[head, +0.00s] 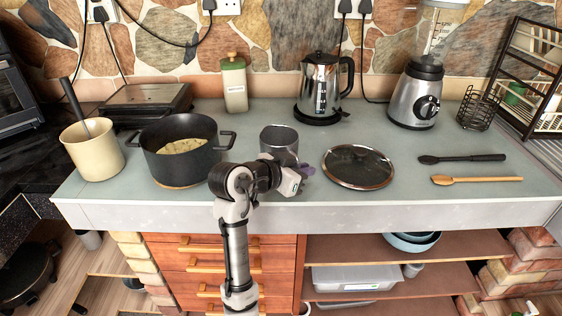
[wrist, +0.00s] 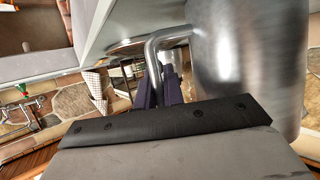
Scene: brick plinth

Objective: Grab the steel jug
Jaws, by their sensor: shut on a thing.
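The steel jug (head: 279,137) is a grey metal cylinder near the front middle of the counter, with its lower part hidden behind my gripper (head: 306,171). In the wrist view the jug (wrist: 248,65) fills the right side, and its bent metal handle runs out to the left. The dark purple fingers of my gripper (wrist: 159,93) are shut on that handle. The jug looks upright in the head view. Its base is hidden, so I cannot tell whether it touches the counter.
A black pot (head: 181,151) with food stands close left of the jug. A glass lid (head: 358,167) lies to the right. A black spoon (head: 462,158) and wooden spoon (head: 477,180) lie farther right.

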